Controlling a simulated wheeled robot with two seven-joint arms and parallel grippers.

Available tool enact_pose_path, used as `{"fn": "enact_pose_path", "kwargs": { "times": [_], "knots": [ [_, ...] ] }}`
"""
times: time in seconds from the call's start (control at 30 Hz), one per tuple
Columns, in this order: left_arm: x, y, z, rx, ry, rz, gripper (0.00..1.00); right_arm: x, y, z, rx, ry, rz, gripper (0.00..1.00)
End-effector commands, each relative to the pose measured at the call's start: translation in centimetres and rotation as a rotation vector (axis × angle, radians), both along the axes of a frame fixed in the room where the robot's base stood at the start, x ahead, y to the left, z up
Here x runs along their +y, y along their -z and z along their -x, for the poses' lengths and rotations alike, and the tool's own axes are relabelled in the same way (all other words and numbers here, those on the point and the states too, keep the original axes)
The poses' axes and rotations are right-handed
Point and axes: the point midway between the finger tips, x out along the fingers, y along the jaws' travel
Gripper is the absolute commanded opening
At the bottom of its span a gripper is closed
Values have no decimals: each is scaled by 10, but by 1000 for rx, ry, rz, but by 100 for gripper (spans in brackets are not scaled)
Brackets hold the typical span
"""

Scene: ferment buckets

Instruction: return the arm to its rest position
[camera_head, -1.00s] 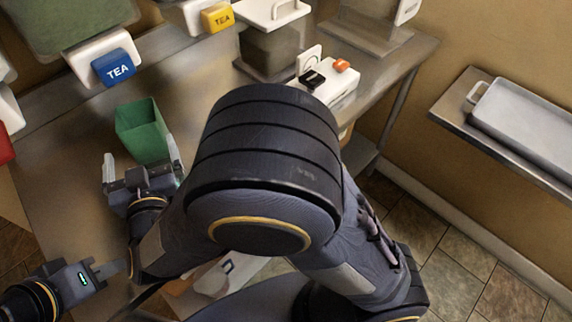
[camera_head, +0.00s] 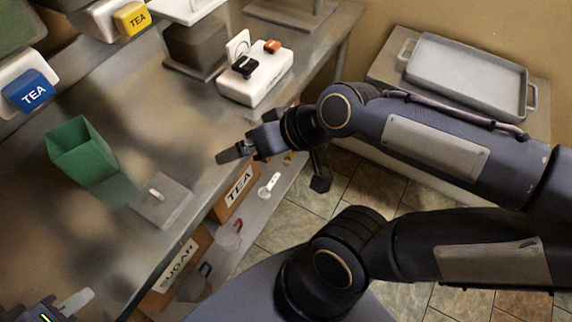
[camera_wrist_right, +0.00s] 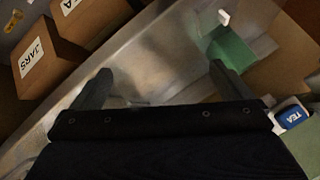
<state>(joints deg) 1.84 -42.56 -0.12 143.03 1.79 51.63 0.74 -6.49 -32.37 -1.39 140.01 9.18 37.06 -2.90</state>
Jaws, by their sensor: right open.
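My right arm comes in from the right in the head view, and its gripper (camera_head: 228,155) is over the front edge of the metal counter (camera_head: 130,245). In the right wrist view the two fingers of the right gripper (camera_wrist_right: 155,85) stand apart with nothing between them. My left gripper (camera_head: 72,304) shows at the bottom left corner, partly cut off; one pale finger is seen, so its opening cannot be told. A green open bin (camera_head: 92,166) stands on the counter, apart from both grippers. It seems to show in the wrist view too (camera_wrist_right: 232,50).
A grey lid with a handle (camera_head: 168,206) lies beside the bin. Boxes (camera_head: 172,270) are on a shelf below. A grey tray (camera_head: 468,78) lies on a side table at right.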

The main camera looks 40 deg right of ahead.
Motion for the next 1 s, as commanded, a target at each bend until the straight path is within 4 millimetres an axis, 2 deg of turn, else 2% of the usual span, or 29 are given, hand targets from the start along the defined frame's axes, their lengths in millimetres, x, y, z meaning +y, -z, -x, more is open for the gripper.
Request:
{"fn": "enact_pose_path", "kwargs": {
  "times": [0.03, 0.1, 0.27, 0.57, 0.8, 1.0],
  "knots": [
    [0, 0, 0, 0, 0, 0, 29, -13, 7, 16, 37, 27, 27, 99],
    [0, 0, 0, 0, 0, 0, 29, -23, 17, 35, 92, 48, 62, 99],
    [0, 0, 0, 0, 0, 0, 29, -34, 27, 57, 160, 74, 99, 99],
    [0, -2, 0, 0, 0, 0, 29, -35, 26, 59, 167, 74, 102, 99],
    [0, -39, 0, -1, 0, 0, 29, -35, -11, 58, 165, 73, 101, 99],
    [0, -34, 0, 0, 0, 0, 29, -35, -6, 58, 165, 73, 100, 99]
  ]
}}
